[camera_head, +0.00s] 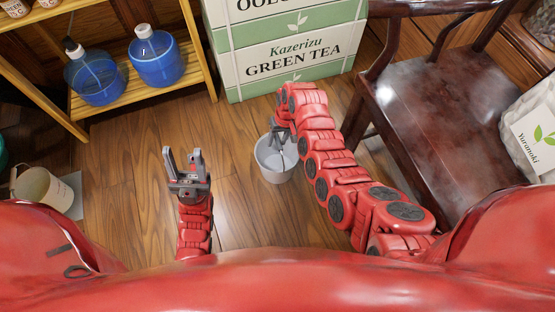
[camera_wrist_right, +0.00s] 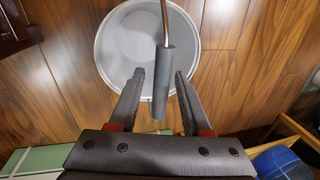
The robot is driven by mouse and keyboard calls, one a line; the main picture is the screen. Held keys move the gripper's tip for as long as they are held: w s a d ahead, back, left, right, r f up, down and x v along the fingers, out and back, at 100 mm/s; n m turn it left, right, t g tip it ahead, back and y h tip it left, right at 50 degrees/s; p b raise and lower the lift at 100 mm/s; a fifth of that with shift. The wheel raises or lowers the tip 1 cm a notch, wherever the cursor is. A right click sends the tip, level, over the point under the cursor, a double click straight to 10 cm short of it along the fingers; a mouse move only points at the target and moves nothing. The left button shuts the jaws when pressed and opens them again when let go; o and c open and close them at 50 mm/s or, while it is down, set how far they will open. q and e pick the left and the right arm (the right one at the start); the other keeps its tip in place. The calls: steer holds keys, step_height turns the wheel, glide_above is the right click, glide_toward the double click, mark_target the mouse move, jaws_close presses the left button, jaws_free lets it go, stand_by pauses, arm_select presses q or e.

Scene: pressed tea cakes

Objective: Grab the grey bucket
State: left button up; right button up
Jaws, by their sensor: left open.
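The grey bucket (camera_head: 276,177) stands on the wooden floor, under the end of my right arm. In the right wrist view the bucket (camera_wrist_right: 118,50) is seen from above and looks empty. Its wire handle has a dark grey grip (camera_wrist_right: 164,62). My right gripper (camera_wrist_right: 159,75) is open, with one finger on each side of the handle grip and gaps showing between. In the head view the right gripper (camera_head: 281,133) is partly hidden by its arm. My left gripper (camera_head: 183,153) is open and empty above the floor, left of the bucket.
Green tea boxes (camera_head: 290,75) stand behind the bucket. A dark wooden chair (camera_head: 440,110) is at the right. A wooden shelf (camera_head: 145,100) with blue-filled containers (camera_head: 155,60) is at the left. A pale pot (camera_head: 45,190) sits at the far left. Floor around the left gripper is clear.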

jaws_close()
stand_by(1.2)
